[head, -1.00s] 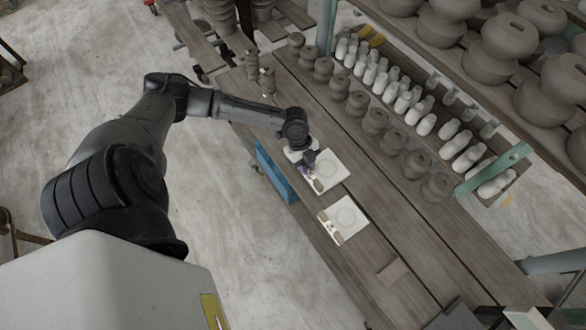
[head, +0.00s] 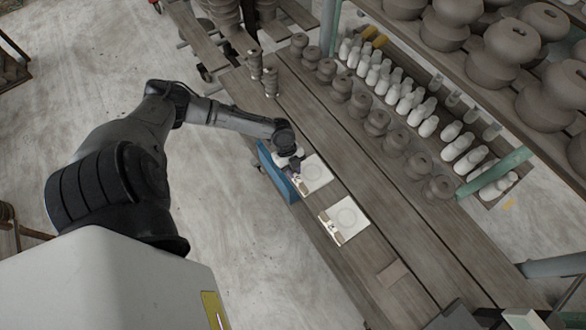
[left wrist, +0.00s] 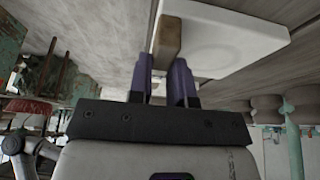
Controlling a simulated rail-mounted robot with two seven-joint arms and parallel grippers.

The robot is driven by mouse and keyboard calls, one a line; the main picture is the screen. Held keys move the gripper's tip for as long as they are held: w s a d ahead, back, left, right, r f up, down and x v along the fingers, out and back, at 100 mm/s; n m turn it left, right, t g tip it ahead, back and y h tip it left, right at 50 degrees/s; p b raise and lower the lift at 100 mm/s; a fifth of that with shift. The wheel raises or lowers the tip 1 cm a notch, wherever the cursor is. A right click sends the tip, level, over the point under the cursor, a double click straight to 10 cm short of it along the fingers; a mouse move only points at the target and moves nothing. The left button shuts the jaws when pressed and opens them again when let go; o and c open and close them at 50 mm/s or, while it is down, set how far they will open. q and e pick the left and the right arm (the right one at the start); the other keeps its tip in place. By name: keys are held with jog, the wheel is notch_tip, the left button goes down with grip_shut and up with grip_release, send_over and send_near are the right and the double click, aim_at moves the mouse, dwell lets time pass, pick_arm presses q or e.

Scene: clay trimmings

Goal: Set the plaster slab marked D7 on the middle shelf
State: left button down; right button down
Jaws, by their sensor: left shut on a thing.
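A white plaster slab (head: 316,172) with a round shallow mark and a brown strip along its left side is at the bench's left edge. My left gripper (head: 297,170) is at that side, shut on it. In the left wrist view, my left gripper's purple fingers (left wrist: 163,78) close on the brown block (left wrist: 168,42) at the edge of the white slab (left wrist: 235,40). A second, similar slab (head: 347,216) lies flat on the bench, nearer. I cannot read either slab's marking. My right gripper is out of view.
The wooden bench (head: 335,130) bears a row of grey clay pieces (head: 376,122). A green-framed rack (head: 495,172) beyond holds white pieces (head: 405,103) below and large brown pots (head: 510,40) above. A small brown piece (head: 392,273) lies nearer.

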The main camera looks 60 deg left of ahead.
pick_arm(q)
jog(key=shift+f, duration=0.1)
jog(key=c, duration=1.1)
grip_release()
jog(key=shift+o, duration=0.2)
jog(key=w+v, duration=0.1)
jog(key=v, duration=1)
jog(key=s+d+f+n, duration=0.15)
jog(key=s+d, duration=0.25)
jog(key=d, duration=0.6)
jog(key=s+d+f+n, duration=0.1)
jog(key=s+d+f, duration=0.25)
jog(key=d, duration=0.75)
jog(key=s+d+r+n+t+y, duration=0.2)
jog(key=s+r+n+t+y, duration=0.1)
jog(key=n, duration=0.9)
jog(key=shift+s+r+y, duration=0.7)
jog(key=shift+s+r, duration=0.5)
jog(key=shift+r, duration=0.55)
